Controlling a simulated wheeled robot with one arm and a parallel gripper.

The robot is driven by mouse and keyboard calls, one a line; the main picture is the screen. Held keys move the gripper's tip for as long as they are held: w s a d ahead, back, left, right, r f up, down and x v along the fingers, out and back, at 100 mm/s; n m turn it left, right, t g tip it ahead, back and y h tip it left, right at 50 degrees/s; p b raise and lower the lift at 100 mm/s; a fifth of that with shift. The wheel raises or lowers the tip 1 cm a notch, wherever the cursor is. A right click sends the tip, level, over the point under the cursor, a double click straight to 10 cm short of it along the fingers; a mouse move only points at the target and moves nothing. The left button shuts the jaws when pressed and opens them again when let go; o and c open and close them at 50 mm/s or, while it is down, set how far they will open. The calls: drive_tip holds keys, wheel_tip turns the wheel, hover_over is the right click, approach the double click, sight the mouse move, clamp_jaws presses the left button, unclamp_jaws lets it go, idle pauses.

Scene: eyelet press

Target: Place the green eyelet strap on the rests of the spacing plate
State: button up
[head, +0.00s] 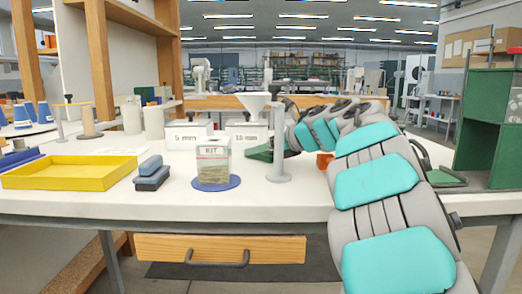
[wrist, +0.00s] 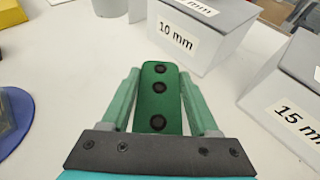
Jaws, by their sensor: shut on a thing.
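The green eyelet strap (wrist: 159,78) lies lengthwise between the two pale green fingers of my gripper (wrist: 159,92) in the wrist view. It shows three dark eyelets in a row, and my gripper is shut on it. In the head view the green strap (head: 259,152) shows at the end of my arm, behind the white post and partly hidden. The strap is in front of a box labelled 10 mm (wrist: 188,52), with a box labelled 15 mm (wrist: 285,125) to the right. I cannot make out the spacing plate or its rests in either view.
A white post (head: 279,150) stands near my arm. A KIT container (head: 213,160) stands on a blue disc (head: 216,187). A yellow tray (head: 70,178) and grey-blue blocks (head: 151,178) are to the left. A green cabinet (head: 480,130) stands at the right. White tabletop shows between them.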

drive_tip(key=shift+f, duration=0.2)
drive_tip(key=o, duration=1.3)
drive_tip(key=shift+o, duration=0.2)
drive_tip(key=shift+r, duration=0.1)
